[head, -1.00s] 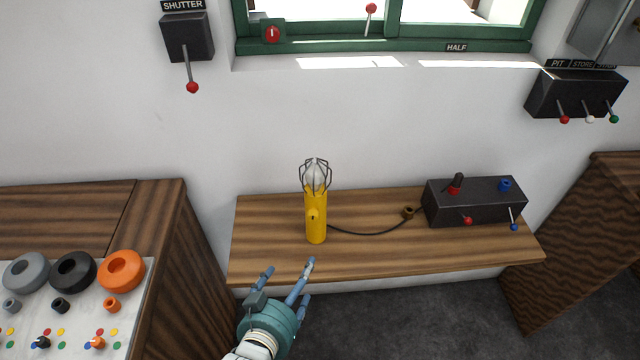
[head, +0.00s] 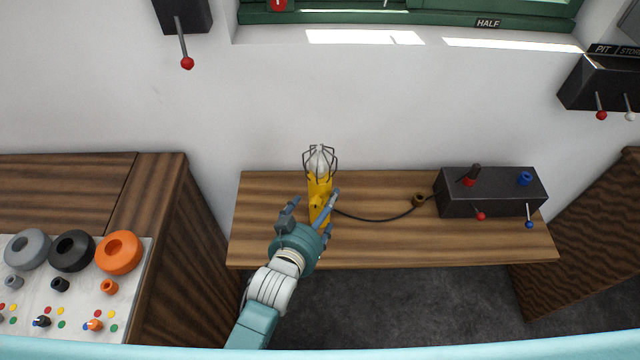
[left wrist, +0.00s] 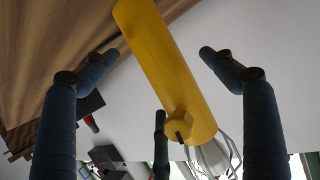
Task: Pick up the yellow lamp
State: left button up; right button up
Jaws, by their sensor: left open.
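The yellow lamp (head: 319,188) stands upright on the wooden shelf with its wire cage and bulb at the top. My left gripper (head: 312,212) is in front of the lamp and hides its lower part in the head view. In the left wrist view the yellow lamp body (left wrist: 165,65) lies between the spread fingers of my left gripper (left wrist: 165,85), with visible gaps at the sides. The fingers are open. The lamp's caged bulb (left wrist: 215,158) shows at the lower right there. My right gripper is not in view.
A dark cable runs from the lamp to a brown ring (head: 419,200) and a black control box (head: 490,192) on the wooden shelf (head: 390,245). A cabinet with a knob panel (head: 75,290) stands at left. The shelf left of the lamp is clear.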

aim_at(324, 200)
pick_arm(q)
jog(key=x, duration=0.3)
jog(key=shift+w+d, duration=0.1)
jog(key=shift+d, duration=0.1)
jog(key=shift+w, duration=0.15)
jog(key=c, duration=1.6)
jog(key=shift+r, duration=0.15)
jog(key=shift+c, duration=1.3)
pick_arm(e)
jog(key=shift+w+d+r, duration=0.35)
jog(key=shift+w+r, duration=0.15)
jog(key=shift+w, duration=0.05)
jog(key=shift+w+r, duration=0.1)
